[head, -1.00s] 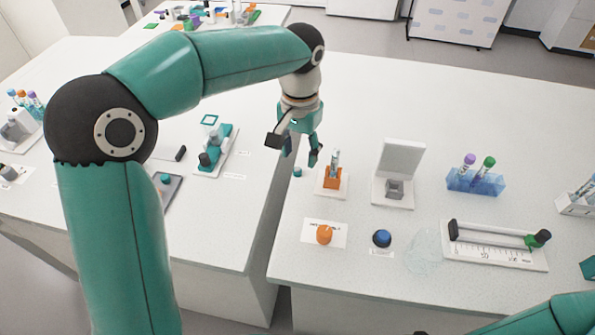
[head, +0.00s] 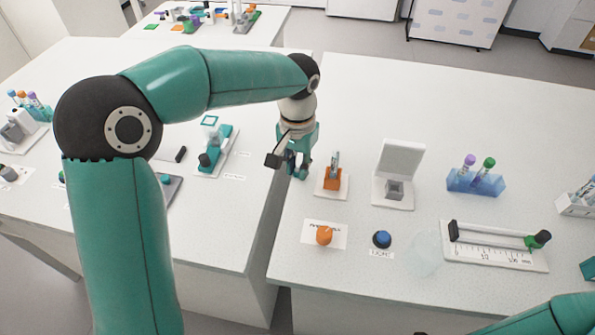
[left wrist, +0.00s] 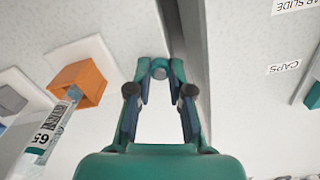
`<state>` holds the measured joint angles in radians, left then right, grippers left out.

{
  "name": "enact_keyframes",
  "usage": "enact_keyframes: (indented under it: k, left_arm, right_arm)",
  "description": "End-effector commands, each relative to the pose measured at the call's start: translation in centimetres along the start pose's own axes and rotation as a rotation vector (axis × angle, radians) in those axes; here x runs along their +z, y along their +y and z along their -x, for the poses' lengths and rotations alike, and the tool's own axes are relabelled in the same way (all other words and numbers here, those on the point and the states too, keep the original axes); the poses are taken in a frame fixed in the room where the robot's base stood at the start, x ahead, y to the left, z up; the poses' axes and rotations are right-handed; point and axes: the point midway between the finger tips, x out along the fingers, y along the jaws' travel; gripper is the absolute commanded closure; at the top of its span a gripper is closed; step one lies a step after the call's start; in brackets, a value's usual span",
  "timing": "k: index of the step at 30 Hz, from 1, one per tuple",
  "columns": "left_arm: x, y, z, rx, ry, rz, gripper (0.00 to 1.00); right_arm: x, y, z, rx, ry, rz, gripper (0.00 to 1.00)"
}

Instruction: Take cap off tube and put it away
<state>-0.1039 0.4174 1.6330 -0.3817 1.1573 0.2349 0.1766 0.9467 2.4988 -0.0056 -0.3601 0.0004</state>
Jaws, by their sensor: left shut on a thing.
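My left gripper (head: 298,173) is low at the left edge of the right-hand table, left of the orange tube stand (head: 332,179). Its fingers are shut on a small teal cap (left wrist: 159,69), seen between the fingertips in the left wrist view. I cannot tell whether the cap touches the table. A tube (head: 335,160) stands upright in the orange stand, with no coloured cap visible on it. In the left wrist view the tube (left wrist: 45,135) shows a printed label, and its top end is cut off. My right gripper is out of view.
A gap separates the two tables beside my left gripper. A CAPS label (left wrist: 284,67) lies on the left-hand table. A white open-lidded device (head: 402,160), a blue tube rack (head: 475,184), an orange knob (head: 324,235) and a blue knob (head: 382,239) stand to the right.

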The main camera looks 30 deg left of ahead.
Motion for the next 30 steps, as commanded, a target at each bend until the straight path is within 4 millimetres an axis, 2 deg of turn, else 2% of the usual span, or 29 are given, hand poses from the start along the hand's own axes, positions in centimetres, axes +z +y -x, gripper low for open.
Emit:
enact_keyframes:
  k: [11,17,23,30]
  left_arm:
    - [0.0,0.0,0.4,0.000,0.001,0.000,0.93]
    - [-0.1,0.0,2.1,0.000,0.003,0.001,0.93]
    - [-0.1,0.0,5.7,0.001,0.005,0.000,0.93]
    - [-0.1,0.0,11.7,0.001,0.005,0.000,0.93]
  right_arm:
    - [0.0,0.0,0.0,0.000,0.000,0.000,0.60]
    - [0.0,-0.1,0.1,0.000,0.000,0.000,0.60]
    - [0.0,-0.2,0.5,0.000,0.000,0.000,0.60]
    - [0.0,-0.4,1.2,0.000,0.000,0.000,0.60]
